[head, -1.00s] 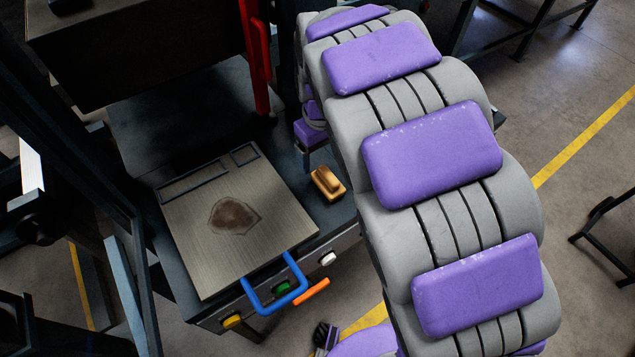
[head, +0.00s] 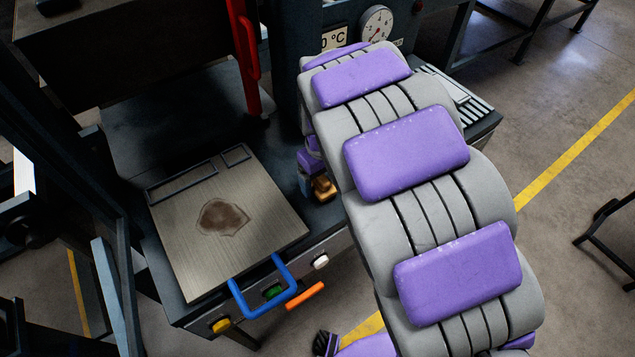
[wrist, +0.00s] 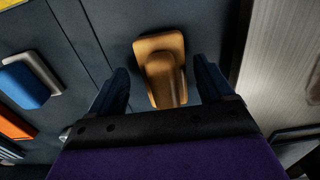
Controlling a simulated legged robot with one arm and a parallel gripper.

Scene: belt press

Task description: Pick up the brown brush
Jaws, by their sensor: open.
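The brown brush (head: 324,188) lies on the dark bench to the right of the metal plate. In the head view my arm and gripper partly cover it. In the wrist view the brush (wrist: 162,68) sits between the two dark fingers of my gripper (wrist: 163,85), which are open on either side of it. A gap shows on both sides, and its near end is hidden behind the gripper's body. I cannot tell how high the fingertips are above the bench.
The metal plate (head: 262,198) with a brown stain and a blue handle (head: 263,298) lies left of the brush. An orange handle (head: 305,296) and several buttons are on the bench's front. A red upright bar (head: 244,60) and a gauge (head: 375,24) stand behind.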

